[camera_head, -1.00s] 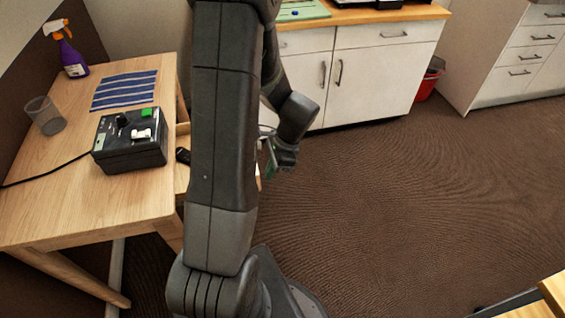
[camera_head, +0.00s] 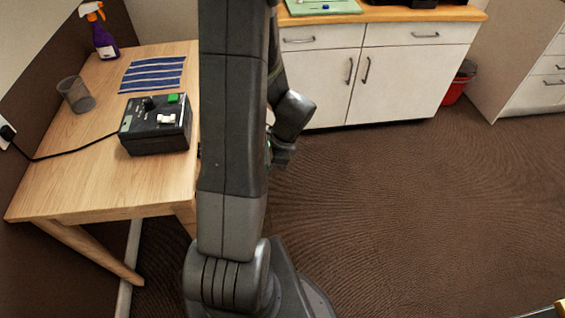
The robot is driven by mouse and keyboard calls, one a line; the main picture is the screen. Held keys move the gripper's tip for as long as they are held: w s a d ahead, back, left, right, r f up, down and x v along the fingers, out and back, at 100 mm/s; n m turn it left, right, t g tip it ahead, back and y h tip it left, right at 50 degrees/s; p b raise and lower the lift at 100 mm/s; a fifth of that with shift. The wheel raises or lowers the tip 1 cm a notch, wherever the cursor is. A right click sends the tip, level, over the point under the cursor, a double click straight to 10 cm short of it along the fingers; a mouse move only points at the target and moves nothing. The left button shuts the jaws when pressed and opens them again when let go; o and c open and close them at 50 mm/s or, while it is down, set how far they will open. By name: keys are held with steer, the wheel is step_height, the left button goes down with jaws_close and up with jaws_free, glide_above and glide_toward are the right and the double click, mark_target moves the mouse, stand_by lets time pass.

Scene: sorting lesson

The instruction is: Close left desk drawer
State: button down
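The wooden desk (camera_head: 60,185) stands at the left. Its right edge, where the drawer was showing, is mostly covered by my arm. No drawer front shows clearly now, and I cannot tell how far in the drawer sits. My gripper (camera_head: 279,158) points down just right of my arm's thick link, beside the desk's right side. Its fingertips are partly hidden behind that link. I cannot see whether it is open or shut, or whether it touches the drawer.
On the desk are a black control box (camera_head: 155,126) with a green button, a striped cloth (camera_head: 152,75), a mesh cup (camera_head: 76,95) and a purple spray bottle (camera_head: 103,38). White cabinets (camera_head: 390,80) and a red bin (camera_head: 457,88) stand behind. The brown carpet at right is clear.

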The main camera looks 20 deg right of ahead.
steer(key=w+a, duration=0.1)
steer(key=a, duration=0.4)
steer(key=w+a+p, duration=0.1)
steer(key=a, duration=0.5)
steer(key=w+a+p, duration=0.1)
steer(key=w+a, duration=0.1)
steer(key=a, duration=0.3)
steer(key=shift+a, duration=0.25)
